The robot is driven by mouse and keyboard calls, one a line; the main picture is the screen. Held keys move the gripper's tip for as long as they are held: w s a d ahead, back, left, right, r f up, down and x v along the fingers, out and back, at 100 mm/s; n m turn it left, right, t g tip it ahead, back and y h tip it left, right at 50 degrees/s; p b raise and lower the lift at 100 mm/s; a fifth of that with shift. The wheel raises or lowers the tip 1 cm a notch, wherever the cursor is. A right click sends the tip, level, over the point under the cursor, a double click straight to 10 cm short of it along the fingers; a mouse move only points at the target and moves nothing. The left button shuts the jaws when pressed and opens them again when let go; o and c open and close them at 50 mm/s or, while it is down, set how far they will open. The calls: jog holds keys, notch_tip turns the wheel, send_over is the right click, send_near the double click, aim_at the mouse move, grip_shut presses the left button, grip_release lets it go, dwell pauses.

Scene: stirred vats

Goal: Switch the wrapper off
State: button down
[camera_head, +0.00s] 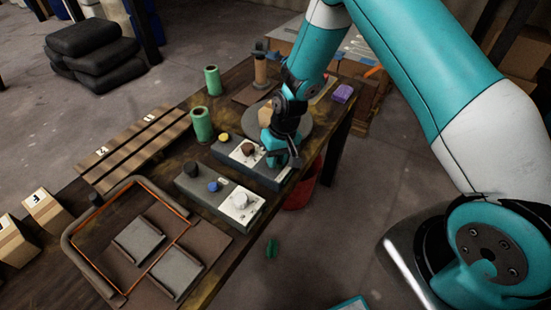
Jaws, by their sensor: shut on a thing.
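My gripper (281,156) points down at the right end of the rear control box (232,155). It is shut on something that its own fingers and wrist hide. The rear box has a black knob, a yellow button (224,136) and a brown knob (248,149) on a pale plate, just left of the gripper. The front control box (207,197) has a black knob (190,168), a blue button (213,186) and a white knob (240,201). No readable label shows which box belongs to the wrapper.
An orange-edged frame (75,238) with grey pads lies at the table's front left. Green rolls (202,124) and a slatted rack (135,150) stand behind. A round plate (305,126) is partly behind my gripper. A red bin (302,195) stands below the table edge.

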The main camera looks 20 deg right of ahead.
jog(key=shift+m+t, duration=0.3)
jog(key=shift+m, duration=1.2)
jog(key=c, duration=1)
grip_release()
jog(key=shift+c, duration=0.2)
jog(key=d+r+b, duration=0.1)
jog(key=d+r, duration=0.2)
jog(key=r, duration=1.4)
jog(key=shift+s+d, duration=0.2)
jog(key=shift+s, duration=0.1)
jog(key=shift+r, duration=0.1)
